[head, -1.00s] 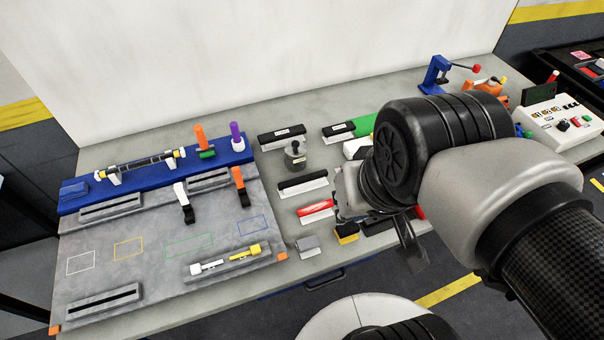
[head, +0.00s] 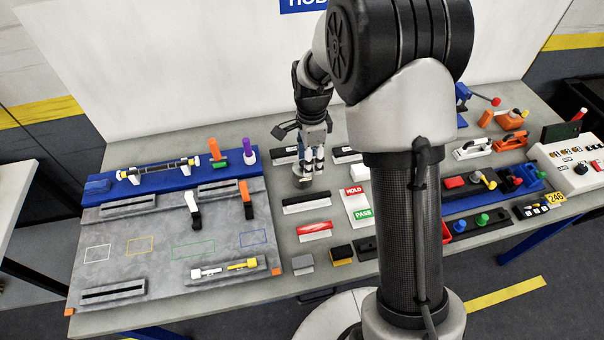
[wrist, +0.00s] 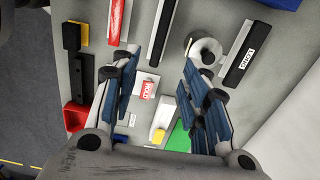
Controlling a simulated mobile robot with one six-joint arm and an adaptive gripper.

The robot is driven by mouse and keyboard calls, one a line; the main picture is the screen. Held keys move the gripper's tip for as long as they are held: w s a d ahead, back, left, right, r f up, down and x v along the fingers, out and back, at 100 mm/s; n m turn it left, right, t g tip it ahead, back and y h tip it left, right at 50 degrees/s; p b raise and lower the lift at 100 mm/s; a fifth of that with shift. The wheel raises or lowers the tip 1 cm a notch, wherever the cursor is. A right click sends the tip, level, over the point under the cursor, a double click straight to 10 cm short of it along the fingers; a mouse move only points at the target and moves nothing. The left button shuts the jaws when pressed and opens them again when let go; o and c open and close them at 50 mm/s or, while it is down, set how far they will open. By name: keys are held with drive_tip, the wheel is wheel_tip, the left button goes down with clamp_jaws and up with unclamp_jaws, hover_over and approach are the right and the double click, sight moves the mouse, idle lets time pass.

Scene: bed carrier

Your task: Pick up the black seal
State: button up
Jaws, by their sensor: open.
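The black seal (head: 307,202), a long black bar on a pale base, lies on the grey bench behind a red seal (head: 314,230). In the wrist view the black seal (wrist: 163,28) is at the top, near the left fingertips. My gripper (head: 312,168) points down, open and empty, above the bench behind the black seal and apart from it. In the wrist view my gripper (wrist: 172,58) has its fingers spread, with bench between them. A round grey pot (wrist: 207,47) is partly hidden by the right finger.
A labelled black bar (wrist: 243,58) lies beyond the pot. HOLD and PASS cards (head: 355,197) lie right of the black seal. The grey fixture board (head: 140,222) is at the left. My arm hides part of the bench's middle.

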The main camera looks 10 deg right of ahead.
drive_tip(key=b, duration=0.2)
hover_over(307, 197)
drive_tip(key=f, duration=1.2)
drive_tip(key=shift+d+f, duration=0.2)
drive_tip(key=shift+f, duration=0.05)
drive_tip(key=shift+a+f+b, duration=0.2)
drive_tip(key=shift+f+b, duration=0.2)
drive_tip(key=shift+f, duration=2.3)
clamp_jaws()
